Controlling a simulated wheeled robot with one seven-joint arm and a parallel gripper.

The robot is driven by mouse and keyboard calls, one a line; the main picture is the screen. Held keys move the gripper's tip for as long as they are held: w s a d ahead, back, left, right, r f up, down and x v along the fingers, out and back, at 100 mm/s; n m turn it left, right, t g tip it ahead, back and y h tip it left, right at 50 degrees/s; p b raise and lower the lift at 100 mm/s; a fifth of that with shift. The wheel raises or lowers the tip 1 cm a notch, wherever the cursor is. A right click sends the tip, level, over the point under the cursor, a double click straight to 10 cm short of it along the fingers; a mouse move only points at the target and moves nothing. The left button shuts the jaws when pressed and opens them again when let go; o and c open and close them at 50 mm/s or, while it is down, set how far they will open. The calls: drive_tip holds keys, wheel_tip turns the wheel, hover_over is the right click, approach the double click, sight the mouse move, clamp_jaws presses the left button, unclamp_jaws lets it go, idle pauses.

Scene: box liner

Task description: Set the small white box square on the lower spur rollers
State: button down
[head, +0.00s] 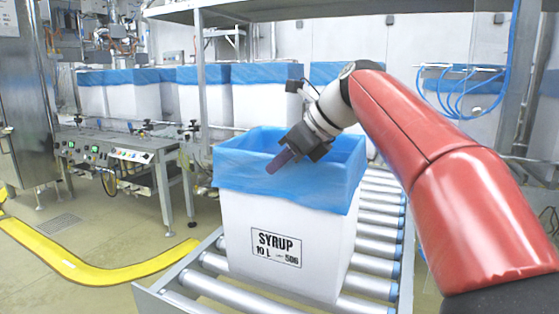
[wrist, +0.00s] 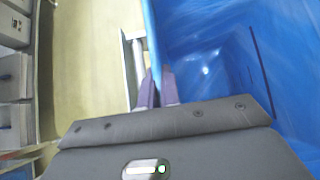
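The white box (head: 290,225) stands upright on metal rollers (head: 228,293) in the head view. It has a blue liner (head: 290,190) folded over its rim and a "SYRUP 10 L" label on its front. Its front lower edge looks slightly turned against the rollers. My gripper (head: 277,162) points down at the rim. In the wrist view its two purple fingers (wrist: 158,88) lie on either side of the liner-covered rim, close together. Whether they press on the wall cannot be told. The box interior (wrist: 205,70) shows blue, and I see no contents.
More rollers (head: 380,215) run back behind the box. A control bench (head: 115,152) with buttons stands at left, and a yellow floor rail (head: 90,270) curves in front of it. Several larger lined boxes (head: 205,95) stand behind. A metal frame post (head: 201,80) rises at centre left.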

drive_tip(key=shift+r, duration=0.1)
drive_tip(key=c, duration=1.1)
unclamp_jaws()
drive_tip(key=shift+o, duration=0.2)
wheel_tip(320, 180, up, 3)
drive_tip(key=p, duration=0.3)
drive_tip(key=shift+r+p, duration=0.1)
drive_tip(key=shift+p, duration=0.25)
wheel_tip(320, 180, up, 9)
drive_tip(key=shift+f, duration=0.2)
